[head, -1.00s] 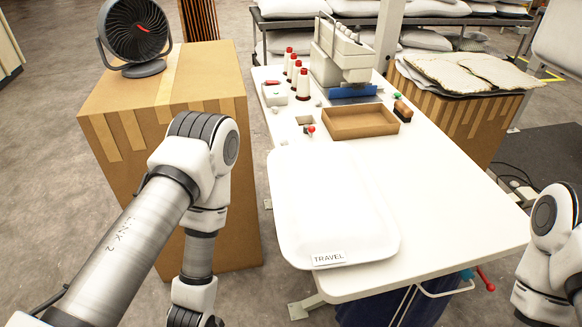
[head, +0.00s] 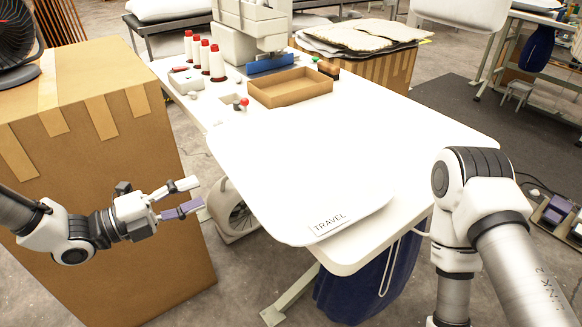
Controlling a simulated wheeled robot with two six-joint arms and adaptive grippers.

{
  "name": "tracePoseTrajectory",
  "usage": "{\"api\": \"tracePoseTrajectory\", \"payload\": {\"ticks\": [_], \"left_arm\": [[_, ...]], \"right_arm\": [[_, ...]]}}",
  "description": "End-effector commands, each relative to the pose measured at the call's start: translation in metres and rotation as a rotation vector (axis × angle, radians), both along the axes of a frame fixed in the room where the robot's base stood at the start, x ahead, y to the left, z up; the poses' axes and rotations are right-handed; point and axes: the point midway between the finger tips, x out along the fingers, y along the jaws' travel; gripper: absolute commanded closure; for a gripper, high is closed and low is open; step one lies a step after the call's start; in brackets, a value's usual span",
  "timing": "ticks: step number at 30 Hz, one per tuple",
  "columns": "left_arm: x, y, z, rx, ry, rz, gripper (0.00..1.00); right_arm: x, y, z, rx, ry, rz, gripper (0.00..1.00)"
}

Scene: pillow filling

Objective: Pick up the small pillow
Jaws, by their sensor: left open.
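The small pillow (head: 290,175) is white and lies flat on the white table, with a TRAVEL label (head: 330,222) at its near edge. Its left and near edges reach the table's edge or slightly past it. My left gripper (head: 190,195) is open and empty, left of the pillow, in front of the cardboard box and apart from both table and pillow. My right arm stands at the right of the view; its gripper is out of view.
A cardboard box (head: 100,170) with a black fan (head: 15,40) stands at left. The table (head: 440,120) bears a brown tray (head: 290,87), thread cones (head: 204,56) and a sewing machine (head: 245,25). A blue bag (head: 370,285) hangs below. The table's right side is clear.

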Motion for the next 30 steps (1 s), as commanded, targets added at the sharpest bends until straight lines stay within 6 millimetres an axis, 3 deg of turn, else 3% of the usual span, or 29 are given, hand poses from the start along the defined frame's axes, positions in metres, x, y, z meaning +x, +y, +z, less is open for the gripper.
{"api": "tracePoseTrajectory", "payload": {"ticks": [18, 30], "left_arm": [[0.044, -0.073, -0.003, 0.002, 0.002, -0.001, 0.54], [0.049, -0.080, 0.000, -0.001, 0.004, 0.001, 0.54]], "right_arm": [[0.000, 0.000, -0.043, 0.000, 0.000, 0.000, 0.60], [0.000, 0.000, -0.045, 0.000, 0.000, 0.000, 0.60]]}}
